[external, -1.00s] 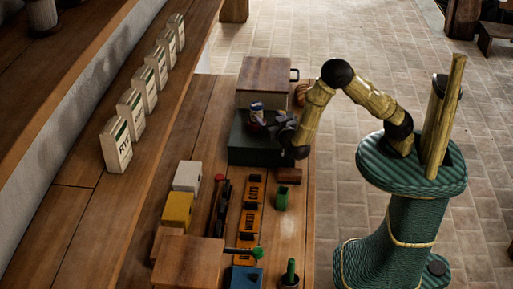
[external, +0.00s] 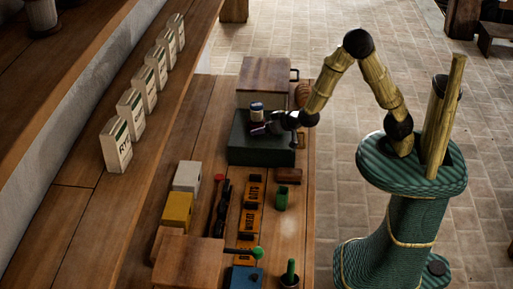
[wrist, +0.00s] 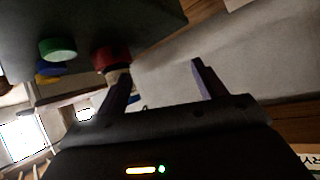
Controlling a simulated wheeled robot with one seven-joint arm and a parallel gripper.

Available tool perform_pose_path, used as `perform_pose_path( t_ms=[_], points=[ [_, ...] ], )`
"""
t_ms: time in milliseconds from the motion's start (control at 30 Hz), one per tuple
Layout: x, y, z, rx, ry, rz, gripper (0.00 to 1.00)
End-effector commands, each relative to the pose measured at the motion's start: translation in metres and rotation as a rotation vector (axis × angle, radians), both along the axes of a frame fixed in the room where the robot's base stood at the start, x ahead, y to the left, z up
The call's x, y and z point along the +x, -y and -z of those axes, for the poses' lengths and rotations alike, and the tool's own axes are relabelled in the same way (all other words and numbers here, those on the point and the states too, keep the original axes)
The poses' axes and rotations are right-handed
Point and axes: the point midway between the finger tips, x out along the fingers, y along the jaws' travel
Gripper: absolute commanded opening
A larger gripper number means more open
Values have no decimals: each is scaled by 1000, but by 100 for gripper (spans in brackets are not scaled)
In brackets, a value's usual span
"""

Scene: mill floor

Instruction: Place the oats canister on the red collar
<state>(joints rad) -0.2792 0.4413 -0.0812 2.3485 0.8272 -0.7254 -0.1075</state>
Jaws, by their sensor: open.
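A small canister (external: 257,110), pale with a dark blue band, stands upright on the dark green box (external: 248,152). Its label is too small to read. In the wrist view, which looks tipped over, a red collar (wrist: 111,58) sits against the box with a pale piece (wrist: 118,76) touching it; most of that piece is hidden behind a finger, and I cannot tell for sure that it is the canister. My gripper (external: 262,129) is open, low beside the canister on its near side. In the wrist view my gripper (wrist: 160,82) has its fingers apart with nothing clearly between them.
Green (wrist: 58,48) and blue (wrist: 50,70) round pieces sit on the box beside the red collar. A wooden-lidded bin (external: 264,82) stands behind the box. Labelled orange trays (external: 248,219), a green cup (external: 282,199) and blocks crowd the near bench. White packets line the left shelf.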

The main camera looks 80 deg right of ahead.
Motion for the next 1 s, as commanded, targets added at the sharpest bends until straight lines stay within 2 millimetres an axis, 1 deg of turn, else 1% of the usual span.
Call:
perform_pose_path(
  t_ms=[33, 167, 267, 300, 367, 400, 500, 600, 667, 733, 1000],
  points=[
    [-8, -4, -3, 38, -43, -57, 70],
    [-37, -19, -2, 109, -189, -212, 70],
    [-69, -24, -1, 135, -314, -321, 70],
    [-84, -26, -1, 139, -367, -360, 70],
    [-108, -25, -1, 138, -450, -414, 70],
    [-124, -23, -1, 134, -507, -446, 70],
    [-164, -14, -1, 111, -642, -507, 70],
    [-192, -6, -2, 84, -742, -539, 70],
    [-202, -3, -2, 76, -776, -548, 70],
    [-206, -1, -2, 70, -795, -551, 70],
    [-206, -1, -2, 71, -794, -552, 70]
  ],
)
